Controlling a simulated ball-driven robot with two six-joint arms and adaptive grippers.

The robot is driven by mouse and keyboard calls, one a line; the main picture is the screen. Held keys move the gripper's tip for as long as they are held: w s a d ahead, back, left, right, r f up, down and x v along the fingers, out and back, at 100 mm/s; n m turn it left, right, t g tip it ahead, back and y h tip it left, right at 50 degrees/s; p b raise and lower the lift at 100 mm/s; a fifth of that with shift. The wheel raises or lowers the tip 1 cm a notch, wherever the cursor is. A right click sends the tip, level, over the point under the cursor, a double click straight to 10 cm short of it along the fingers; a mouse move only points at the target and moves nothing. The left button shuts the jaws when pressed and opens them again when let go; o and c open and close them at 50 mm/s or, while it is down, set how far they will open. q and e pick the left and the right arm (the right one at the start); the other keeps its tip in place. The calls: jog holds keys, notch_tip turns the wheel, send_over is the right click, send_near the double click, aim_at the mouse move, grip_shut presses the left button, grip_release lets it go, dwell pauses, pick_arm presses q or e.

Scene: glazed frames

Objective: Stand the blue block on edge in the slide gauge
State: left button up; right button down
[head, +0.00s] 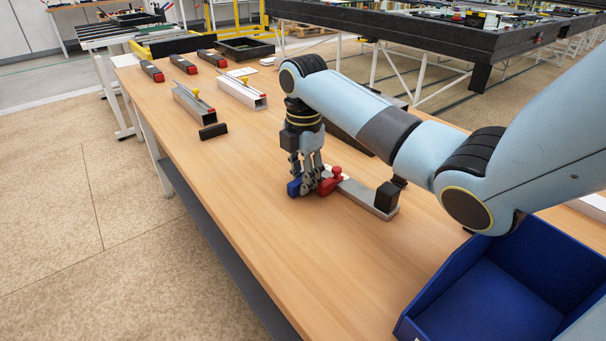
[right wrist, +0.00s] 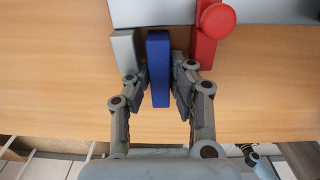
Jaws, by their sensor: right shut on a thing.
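My right gripper (head: 309,188) is shut on the blue block (head: 294,188), low over the table; the gripper (right wrist: 159,78) holds it by its two long sides in the right wrist view. There the block (right wrist: 158,90) shows a narrow face and lies between the slide gauge's grey fixed jaw (right wrist: 124,52) and its red sliding jaw (right wrist: 204,48), with a gap on each side. Its far end is close to the grey gauge bar (right wrist: 160,12). In the head view the gauge bar (head: 362,195) runs right from the red slider (head: 336,175). The block's underside is hidden.
A blue bin (head: 490,300) stands at the right front. Two metal profiles (head: 192,103) (head: 240,91), a small black block (head: 213,131) and several red-and-black pieces (head: 152,71) lie toward the far end. The table (head: 225,190) is clear left of the gripper.

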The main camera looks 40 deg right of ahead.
jog(key=c, duration=1.1)
grip_release()
jog(key=shift+r, duration=3.75)
